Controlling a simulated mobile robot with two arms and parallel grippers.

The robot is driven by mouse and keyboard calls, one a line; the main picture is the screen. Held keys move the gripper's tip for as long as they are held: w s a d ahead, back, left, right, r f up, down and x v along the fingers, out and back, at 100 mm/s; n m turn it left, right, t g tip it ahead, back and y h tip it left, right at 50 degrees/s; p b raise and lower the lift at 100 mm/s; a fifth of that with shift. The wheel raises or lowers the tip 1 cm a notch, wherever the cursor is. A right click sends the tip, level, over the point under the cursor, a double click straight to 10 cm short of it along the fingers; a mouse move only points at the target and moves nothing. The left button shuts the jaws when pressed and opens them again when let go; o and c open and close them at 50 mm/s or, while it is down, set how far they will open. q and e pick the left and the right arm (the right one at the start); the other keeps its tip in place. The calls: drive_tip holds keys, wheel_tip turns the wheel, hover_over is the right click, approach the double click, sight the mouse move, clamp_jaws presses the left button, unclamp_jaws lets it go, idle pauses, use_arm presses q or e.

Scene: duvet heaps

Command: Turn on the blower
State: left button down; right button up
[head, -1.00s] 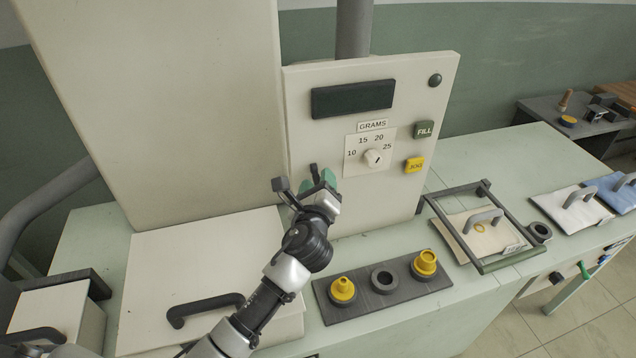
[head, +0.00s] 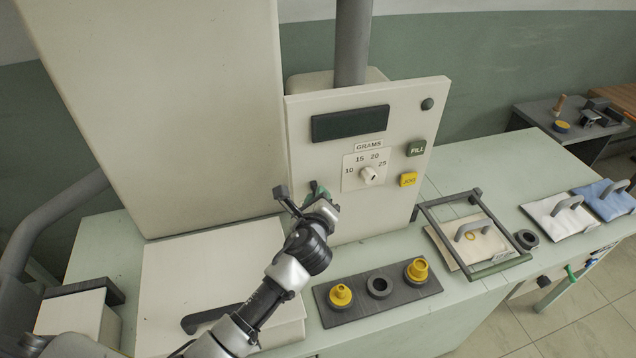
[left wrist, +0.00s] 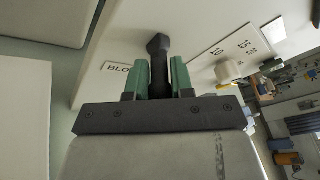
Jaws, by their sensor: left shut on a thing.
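The blower's switch is a black lever (left wrist: 158,45) on the pale control panel (head: 310,160). A label reading "BLO" (left wrist: 115,72) sits beside it, the rest of the word hidden behind a finger. My left gripper (head: 316,188) is at the lower left of the panel. In the left wrist view, its green fingers (left wrist: 160,76) are shut on the lever, one on each side. In the head view the gripper mostly hides the lever. My right gripper is not in view.
The grams dial (head: 368,175) is right of the gripper, with the green FILL button (head: 416,149) and yellow JOG button (head: 408,180) further right. A dark tray (head: 328,318) with yellow nozzles lies in front. A framed pouch (head: 470,245) lies at the right.

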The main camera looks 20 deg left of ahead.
use_arm(q)
drive_tip(key=r+g+p, duration=0.1)
drive_tip(key=g+p, duration=0.1)
drive_tip(key=p, duration=0.2)
drive_tip(key=shift+r+n+h+p, duration=0.3)
drive_tip(key=shift+n+h, duration=0.1)
drive_tip(key=shift+g+p, duration=0.3)
drive_tip(key=shift+g, duration=0.1)
drive_tip(key=shift+r+n+g+h, duration=0.1)
drive_tip(key=shift+n+g+h, duration=0.25)
drive_tip(key=shift+g, duration=0.25)
drive_tip(key=shift+w+a+r+n+g+h, duration=0.15)
drive_tip(key=shift+r+n+g+h, duration=0.15)
drive_tip(key=shift+g+h, duration=0.65)
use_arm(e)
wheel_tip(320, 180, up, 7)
use_arm(q)
drive_tip(key=shift+g, duration=0.45)
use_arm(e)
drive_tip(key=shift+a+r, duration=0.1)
use_arm(q)
drive_tip(key=c, duration=1)
unclamp_jaws()
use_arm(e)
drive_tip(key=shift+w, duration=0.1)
use_arm(q)
drive_tip(key=shift+r, duration=0.1)
